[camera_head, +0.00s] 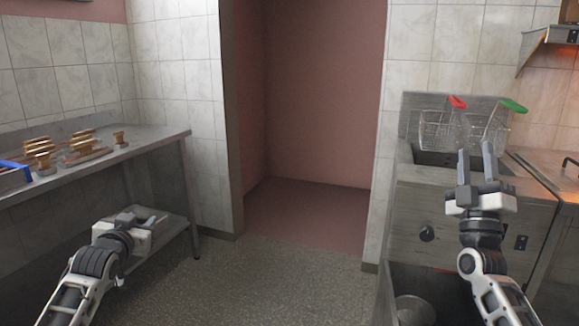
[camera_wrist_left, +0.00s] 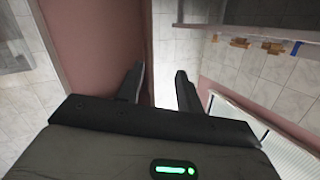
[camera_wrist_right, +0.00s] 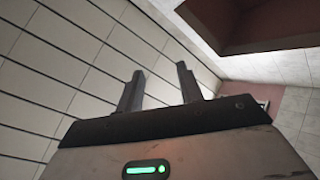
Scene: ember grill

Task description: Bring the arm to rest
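My left gripper (camera_head: 146,222) is low at the left in the head view, in front of the steel table. In the left wrist view its two fingers (camera_wrist_left: 160,85) stand apart with nothing between them. My right gripper (camera_head: 477,165) is at the right in the head view, pointing up in front of the fryer. In the right wrist view its two fingers (camera_wrist_right: 158,88) are apart and empty.
A steel table (camera_head: 160,139) at the left holds several wooden-handled items (camera_head: 85,146) and a blue-edged box (camera_head: 14,176). The fryer (camera_head: 420,200) at the right holds baskets with a red handle (camera_head: 457,102) and a green handle (camera_head: 513,105). The floor (camera_head: 270,280) between them is clear.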

